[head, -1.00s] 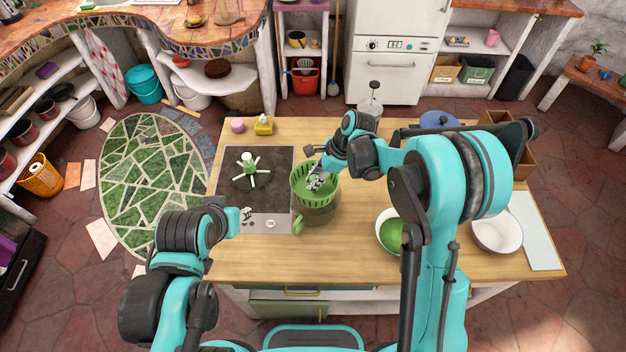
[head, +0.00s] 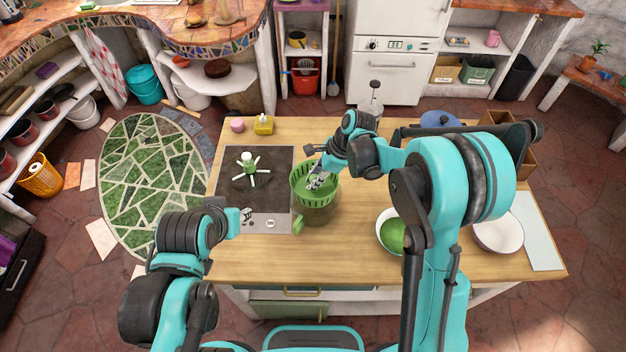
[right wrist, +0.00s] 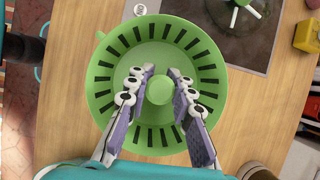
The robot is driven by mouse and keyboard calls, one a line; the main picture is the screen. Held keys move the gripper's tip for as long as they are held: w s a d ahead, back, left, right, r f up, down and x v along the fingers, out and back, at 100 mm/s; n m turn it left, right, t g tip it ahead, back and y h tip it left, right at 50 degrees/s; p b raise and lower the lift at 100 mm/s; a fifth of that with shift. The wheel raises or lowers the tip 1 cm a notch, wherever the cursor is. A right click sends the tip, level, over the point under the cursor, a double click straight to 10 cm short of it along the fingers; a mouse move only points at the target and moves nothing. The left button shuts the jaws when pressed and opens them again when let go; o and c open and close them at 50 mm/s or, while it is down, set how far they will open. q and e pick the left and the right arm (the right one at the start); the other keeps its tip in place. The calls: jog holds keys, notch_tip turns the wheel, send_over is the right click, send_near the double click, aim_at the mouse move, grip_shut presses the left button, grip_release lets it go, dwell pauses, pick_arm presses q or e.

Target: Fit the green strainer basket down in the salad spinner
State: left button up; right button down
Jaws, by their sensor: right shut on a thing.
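The green strainer basket (head: 297,192), slotted around its wall, is held from above by my right gripper (head: 318,178). In the right wrist view my right gripper's fingers (right wrist: 160,93) reach inside the basket (right wrist: 160,42) and are closed around its central knob (right wrist: 160,90). The olive-green salad spinner bowl (head: 318,213) is directly below the basket on the counter. The basket covers its mouth, so I cannot tell how deep the basket sits. My left gripper (head: 246,215) is empty near the hob's front edge, small and partly hidden.
The wooden counter (head: 320,262) is clear in front.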

aim_at(313, 198)
jog(key=shift+f+b, duration=4.5)
jog(key=shift+f, duration=0.6)
dwell(2.3)
jog(key=c, duration=1.2)
grip_release()
